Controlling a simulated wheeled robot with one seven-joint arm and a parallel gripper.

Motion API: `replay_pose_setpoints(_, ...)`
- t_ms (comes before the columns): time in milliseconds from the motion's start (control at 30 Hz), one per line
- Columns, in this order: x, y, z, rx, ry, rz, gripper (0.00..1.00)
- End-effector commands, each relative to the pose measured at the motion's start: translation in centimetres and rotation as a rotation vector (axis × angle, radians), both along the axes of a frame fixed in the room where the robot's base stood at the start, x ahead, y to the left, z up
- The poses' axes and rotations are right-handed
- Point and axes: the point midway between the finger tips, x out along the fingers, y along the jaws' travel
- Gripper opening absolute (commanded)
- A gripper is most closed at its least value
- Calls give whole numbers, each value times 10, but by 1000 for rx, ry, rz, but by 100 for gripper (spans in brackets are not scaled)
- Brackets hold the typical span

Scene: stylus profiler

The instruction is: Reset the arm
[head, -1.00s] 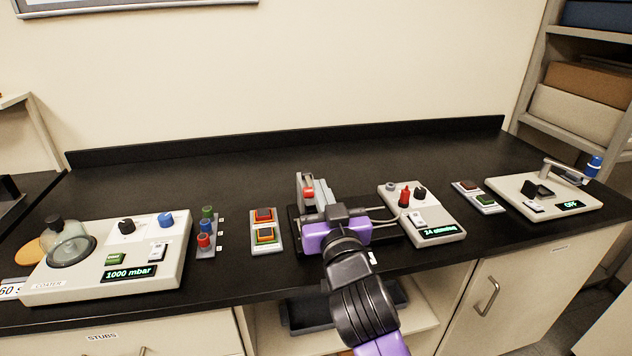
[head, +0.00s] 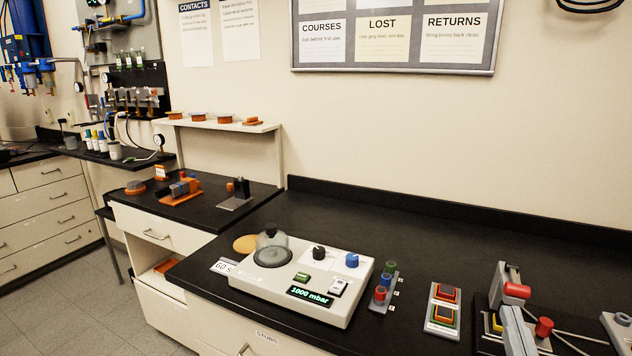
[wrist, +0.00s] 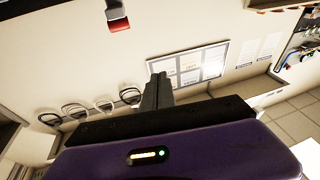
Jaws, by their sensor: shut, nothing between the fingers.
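My gripper (wrist: 160,82) shows in the wrist view, its two dark fingers together and empty. It points out into the room towards the wall with the notice board. My purple arm does not show in the head view. At the lower right of the head view stands a grey device with a raised grey bracket (head: 505,275); a red cylinder (head: 517,290) sits on that bracket. The device's lower part is cut off by the frame. A grey piece with a red end (wrist: 118,22) hangs at the top of the wrist view, apart from my fingers.
The coater (head: 300,285), reading 1000 mbar, stands on the black bench (head: 420,235). Right of it are a rack of coloured stubs (head: 383,285) and a two-button panel (head: 443,308). A side bench (head: 215,215) and shelf (head: 225,124) are on the left. The bench behind the coater is clear.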

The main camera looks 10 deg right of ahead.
Motion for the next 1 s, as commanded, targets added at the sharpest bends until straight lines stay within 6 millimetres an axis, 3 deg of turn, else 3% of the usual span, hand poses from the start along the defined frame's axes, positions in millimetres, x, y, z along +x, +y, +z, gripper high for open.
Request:
replay_pose_setpoints(200, -47, 47, -50, 24, 44, 114, 0)
replay_pose_setpoints(500, -135, 95, -106, 86, 143, 230, 0)
replay_pose_setpoints(800, -231, 118, -150, 160, 324, 311, 0)
replay_pose_setpoints(1000, -275, 125, -173, 177, 459, 347, 0)
